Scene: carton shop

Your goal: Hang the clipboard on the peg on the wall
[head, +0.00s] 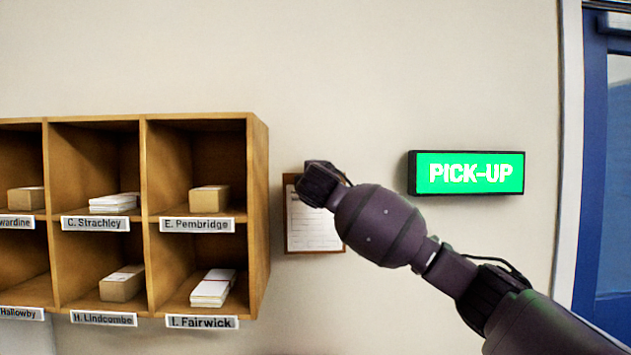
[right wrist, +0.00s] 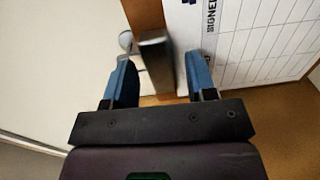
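The clipboard (head: 314,236) is brown with a white sheet and lies upright, close against the wall right of the shelves. My right gripper (head: 316,184) is in front of its top and hides part of it. In the right wrist view, the blue fingers of my right gripper (right wrist: 162,78) are spread apart, with a grey metal clip (right wrist: 156,50) between them and visible gaps. The round pale end of the peg (right wrist: 126,42) shows beside the clip. I cannot tell whether the peg passes through the clip. The printed sheet (right wrist: 255,40) fills the right side. My left gripper is not in view.
A wooden pigeonhole shelf (head: 262,190) with name labels, small boxes and envelopes stands at the left. A lit green PICK-UP sign (head: 469,173) is on the wall at the right. A blue door (head: 600,170) is at the far right. The wall above is clear.

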